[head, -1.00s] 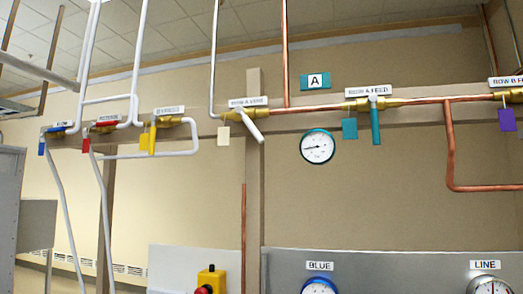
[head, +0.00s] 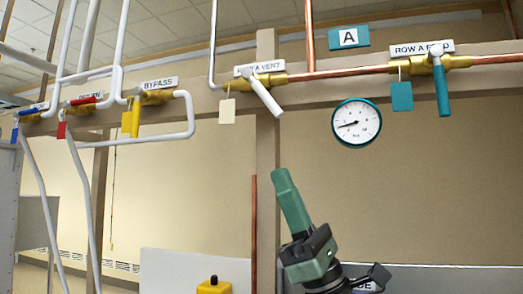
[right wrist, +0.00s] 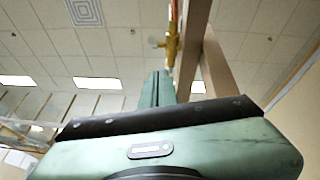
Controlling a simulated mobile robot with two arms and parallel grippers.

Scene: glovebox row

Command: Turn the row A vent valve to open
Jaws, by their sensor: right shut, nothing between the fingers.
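The row A vent valve has a brass body (head: 272,79) on the copper pipe, under a label reading ROW A VENT that is partly covered. Its white lever handle (head: 266,98) slants down to the right, oblique to the pipe. A blank cream tag (head: 227,110) hangs at its left. My right gripper (head: 283,178) points up below the handle, with a clear gap between them. Its green fingers are together and empty. They also show in the right wrist view (right wrist: 158,88), with a brass fitting (right wrist: 172,45) above; I cannot tell which valve that is. My left gripper is not in view.
The row A feed valve with its teal handle (head: 441,90) and teal tag (head: 402,97) is at the right. A round gauge (head: 356,123) hangs below the pipe. The yellow bypass valve handle (head: 136,117) and white looped pipe (head: 190,115) are at the left. A vertical copper pipe (head: 254,225) stands beside my gripper.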

